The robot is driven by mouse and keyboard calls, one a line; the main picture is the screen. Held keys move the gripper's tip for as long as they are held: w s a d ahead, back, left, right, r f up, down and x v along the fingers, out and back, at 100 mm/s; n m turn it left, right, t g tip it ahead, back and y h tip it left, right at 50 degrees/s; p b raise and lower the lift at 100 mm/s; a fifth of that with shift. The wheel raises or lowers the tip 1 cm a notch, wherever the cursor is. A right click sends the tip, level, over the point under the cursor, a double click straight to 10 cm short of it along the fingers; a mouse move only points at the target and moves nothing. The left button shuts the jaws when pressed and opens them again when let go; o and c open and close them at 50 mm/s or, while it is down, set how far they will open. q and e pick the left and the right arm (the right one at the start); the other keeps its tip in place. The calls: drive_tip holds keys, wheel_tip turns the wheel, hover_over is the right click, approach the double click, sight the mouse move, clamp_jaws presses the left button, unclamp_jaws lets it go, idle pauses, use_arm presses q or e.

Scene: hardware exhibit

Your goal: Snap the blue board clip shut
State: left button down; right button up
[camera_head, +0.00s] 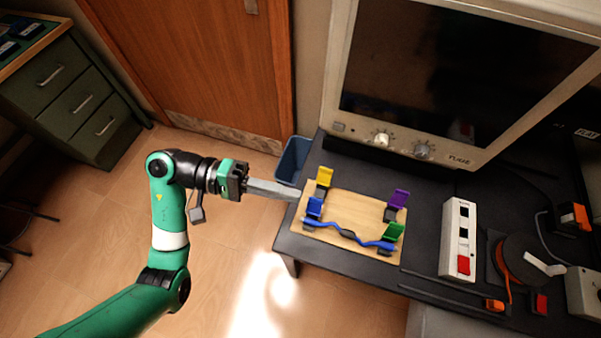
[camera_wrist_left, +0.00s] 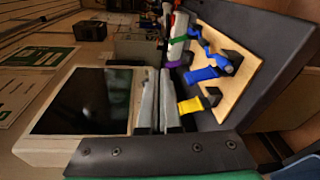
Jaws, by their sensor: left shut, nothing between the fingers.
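A wooden board (camera_head: 352,213) lies on the dark bench and carries coloured clips. The blue board clip (camera_head: 315,206) is at its near left corner, with its flap standing up, open. A wavy blue cable (camera_head: 348,235) runs from this clip to the green clip (camera_head: 392,233). My left gripper (camera_head: 297,194) is shut and empty, its fingertips at the board's left edge, just left of the blue clip and apart from it. In the left wrist view, the blue clip (camera_wrist_left: 202,75) is right of the fingers (camera_wrist_left: 158,72). My right gripper is not in view.
A yellow clip (camera_head: 324,176) and a purple clip (camera_head: 398,198) stand raised at the board's far corners. A large appliance (camera_head: 350,100) rises behind. A white power strip (camera_head: 459,238) and an orange cable reel (camera_head: 519,260) lie right. A blue bin (camera_head: 293,160) stands beside the bench.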

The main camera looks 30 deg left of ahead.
sight(315, 206)
use_arm(q)
drive_tip(key=a+f+n+t+y, duration=0.1)
drive_tip(key=a+f+n+t, duration=0.3)
drive_tip(key=a, duration=0.3)
drive_tip(key=shift+g, duration=0.6)
drive_tip(key=x, duration=0.3)
drive_tip(key=f+b+x, duration=0.1)
drive_tip(key=x, duration=0.2)
drive_tip(key=b+x, duration=0.1)
drive_tip(key=x, duration=0.3)
drive_tip(key=shift+s+d+f, duration=0.15)
drive_tip(key=shift+s+d, duration=0.05)
drive_tip(key=shift+s, duration=0.15)
drive_tip(key=shift+d, duration=0.1)
